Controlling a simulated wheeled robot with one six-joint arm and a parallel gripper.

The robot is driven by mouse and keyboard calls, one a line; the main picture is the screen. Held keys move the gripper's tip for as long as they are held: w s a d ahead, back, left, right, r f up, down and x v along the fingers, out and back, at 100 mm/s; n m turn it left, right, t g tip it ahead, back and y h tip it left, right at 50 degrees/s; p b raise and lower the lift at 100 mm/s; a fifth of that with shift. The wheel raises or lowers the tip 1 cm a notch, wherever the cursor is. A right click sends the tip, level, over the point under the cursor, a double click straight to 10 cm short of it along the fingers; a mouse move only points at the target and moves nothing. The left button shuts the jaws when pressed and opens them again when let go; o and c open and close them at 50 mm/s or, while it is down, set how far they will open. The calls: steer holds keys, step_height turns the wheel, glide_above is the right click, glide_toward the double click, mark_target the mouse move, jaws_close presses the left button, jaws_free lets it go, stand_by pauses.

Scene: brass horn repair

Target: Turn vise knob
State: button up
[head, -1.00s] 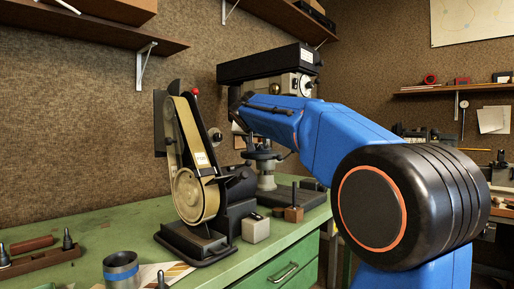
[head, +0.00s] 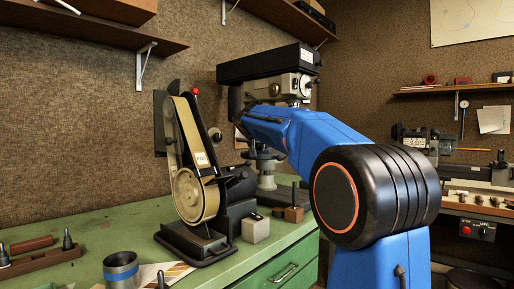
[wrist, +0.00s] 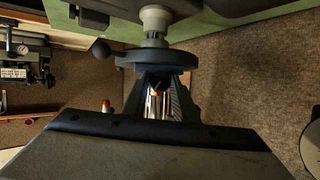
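In the wrist view my gripper (wrist: 158,97) has its two dark fingers spread apart, pointing up at a dark round plate (wrist: 158,59) on a grey column. A small dark shape shows between the fingers just under the plate; I cannot tell whether they touch it. A black ball knob (wrist: 100,47) sticks out to the left of the plate, outside the fingers. No vise is clearly recognisable, so I cannot tell which part is the vise knob. In the head view the drill press (head: 268,68) stands behind my blue arm, and my gripper is not clearly visible.
A belt sander (head: 198,195) stands on the green bench (head: 90,225), left of my arm. A grey block (head: 256,229) and a small brown block (head: 294,214) lie near it. A cup (head: 121,272) is at the front. A lathe-like machine (head: 480,172) stands at right.

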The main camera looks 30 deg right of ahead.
steer(key=shift+w+a+n+g+h, duration=0.2)
steer(key=shift+n+g+h, duration=0.3)
steer(key=shift+n, duration=0.5)
steer(key=shift+s+n+g+h, duration=0.1)
steer(key=shift+n+g+h, duration=0.2)
steer(key=shift+n+h, duration=0.3)
steer(key=o, duration=1.1)
steer(key=shift+c, duration=0.2)
steer(key=v, duration=1.7)
steer(key=shift+s, duration=0.2)
steer(key=shift+r, duration=0.1)
